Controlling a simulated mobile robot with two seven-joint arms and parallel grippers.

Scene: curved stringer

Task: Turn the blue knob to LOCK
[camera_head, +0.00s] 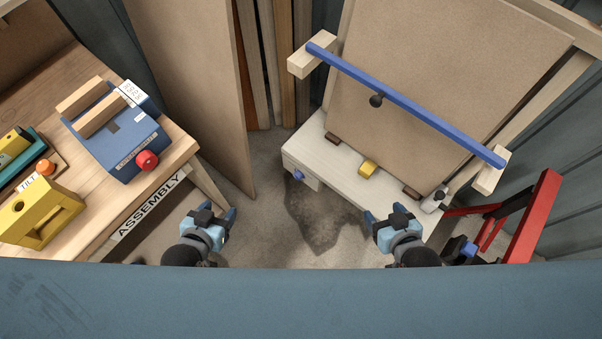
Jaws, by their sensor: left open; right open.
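A small blue knob (298,175) sits on the front left face of the pale bench (350,189). I cannot read a LOCK mark near it, nor tell which way the knob is turned. My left gripper (211,212) is open and empty over the floor, to the left of the knob and lower in the picture. My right gripper (391,213) is open and empty to the right of the knob, near the bench's front edge. Neither gripper touches the knob.
A board (440,75) leans on the bench behind a blue bar (405,102). On the left, a wooden table (170,147) marked ASSEMBLY holds a blue box (115,140) and a yellow block (42,216). A red frame (535,215) stands at right. Floor between my grippers is clear.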

